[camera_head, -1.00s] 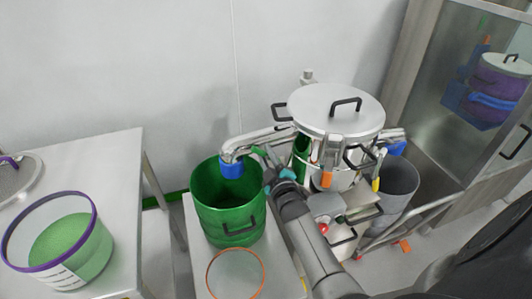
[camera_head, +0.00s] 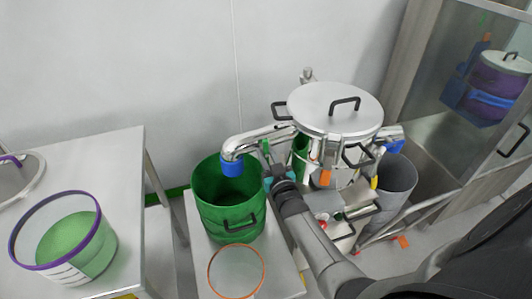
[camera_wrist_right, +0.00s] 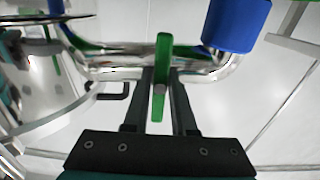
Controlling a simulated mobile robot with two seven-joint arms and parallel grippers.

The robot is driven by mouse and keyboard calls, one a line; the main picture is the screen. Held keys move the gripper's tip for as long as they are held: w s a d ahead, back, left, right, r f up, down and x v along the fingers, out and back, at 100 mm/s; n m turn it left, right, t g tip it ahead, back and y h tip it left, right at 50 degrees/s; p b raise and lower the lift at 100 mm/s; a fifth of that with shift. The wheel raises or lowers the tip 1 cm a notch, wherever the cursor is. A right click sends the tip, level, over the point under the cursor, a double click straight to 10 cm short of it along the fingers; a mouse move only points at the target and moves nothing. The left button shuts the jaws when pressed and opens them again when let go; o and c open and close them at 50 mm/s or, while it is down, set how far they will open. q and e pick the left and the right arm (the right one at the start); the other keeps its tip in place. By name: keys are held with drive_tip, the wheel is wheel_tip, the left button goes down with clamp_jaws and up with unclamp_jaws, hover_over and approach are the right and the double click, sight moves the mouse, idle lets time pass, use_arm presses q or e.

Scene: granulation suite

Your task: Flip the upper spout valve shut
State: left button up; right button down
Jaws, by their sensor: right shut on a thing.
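The upper spout (camera_head: 250,142) is a polished metal pipe that bends from the lidded steel vessel (camera_head: 337,108) to a blue end (camera_head: 232,168) over the green bucket. Its valve lever is a narrow green handle (camera_head: 265,149), standing roughly upright in the head view. In the right wrist view the green lever (camera_wrist_right: 162,62) lies between the fingers of my right gripper (camera_wrist_right: 159,88), across the pipe. My right gripper (camera_head: 271,170) is shut on this lever, just in front of the pipe. The valve's inside is hidden. My left gripper is not in view.
The green bucket (camera_head: 229,205) stands on a small table just left of my right arm, with an orange-rimmed sieve (camera_head: 237,271) in front. A grey bin (camera_head: 394,187) stands right of the vessel.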

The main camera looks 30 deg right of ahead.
drive_tip(key=shift+m, duration=0.3)
idle(0.4)
drive_tip(key=c, duration=0.7)
unclamp_jaws()
drive_tip(key=shift+s, duration=0.15)
drive_tip(key=p+v, duration=0.3)
drive_tip(key=v, duration=1.2)
drive_tip(key=shift+f, duration=0.1)
